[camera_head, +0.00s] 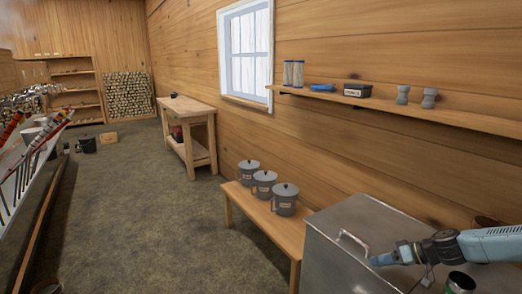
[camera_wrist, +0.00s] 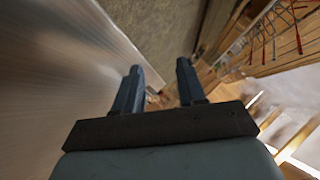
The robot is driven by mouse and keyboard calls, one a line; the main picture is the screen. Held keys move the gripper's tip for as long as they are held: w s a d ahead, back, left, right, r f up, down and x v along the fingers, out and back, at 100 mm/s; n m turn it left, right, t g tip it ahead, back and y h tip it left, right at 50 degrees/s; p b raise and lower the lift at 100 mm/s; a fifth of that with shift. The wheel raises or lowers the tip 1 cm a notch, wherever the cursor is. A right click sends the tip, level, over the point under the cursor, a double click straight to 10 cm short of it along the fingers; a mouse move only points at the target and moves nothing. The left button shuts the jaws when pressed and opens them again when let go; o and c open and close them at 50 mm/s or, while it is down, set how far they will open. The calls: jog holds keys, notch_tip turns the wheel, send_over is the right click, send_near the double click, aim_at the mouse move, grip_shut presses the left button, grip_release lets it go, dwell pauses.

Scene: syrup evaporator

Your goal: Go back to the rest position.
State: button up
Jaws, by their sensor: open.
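My gripper (camera_head: 380,259) is at the lower right of the head view, near the handle side of a metal box's top. The arm comes in from the right edge. In the wrist view my gripper (camera_wrist: 157,85) shows its two dark fingers spread apart with nothing between them. The metal box (camera_head: 330,262) is grey with a bar handle on its lid. A large smooth metal surface also fills the left of the wrist view. Whether the gripper touches the box cannot be told.
A dark green can (camera_head: 459,283) stands just below my arm. A low bench (camera_head: 262,222) with three lidded pots is left of the box. A wall shelf (camera_head: 440,115) holds small items. A workbench (camera_head: 190,107) stands further back. The floor (camera_head: 150,215) in the middle is clear.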

jog(key=s+a+r+m+g+h, duration=0.15)
jog(key=s+a+r+h, duration=0.3)
jog(key=r, duration=0.75)
jog(key=s+a+r+g+h, duration=0.2)
jog(key=s+a+r+h, duration=0.3)
jog(key=r, duration=0.6)
jog(key=s+a+r+m+t, duration=0.1)
jog(key=s+a+r+t, duration=0.3)
jog(key=s+r, duration=0.7)
notch_tip(320, 180, up, 3)
jog(key=a, duration=0.2)
jog(key=shift+s+a+m, duration=0.2)
jog(key=shift+a+m, duration=0.15)
jog(key=shift+a, duration=0.05)
dwell(0.9)
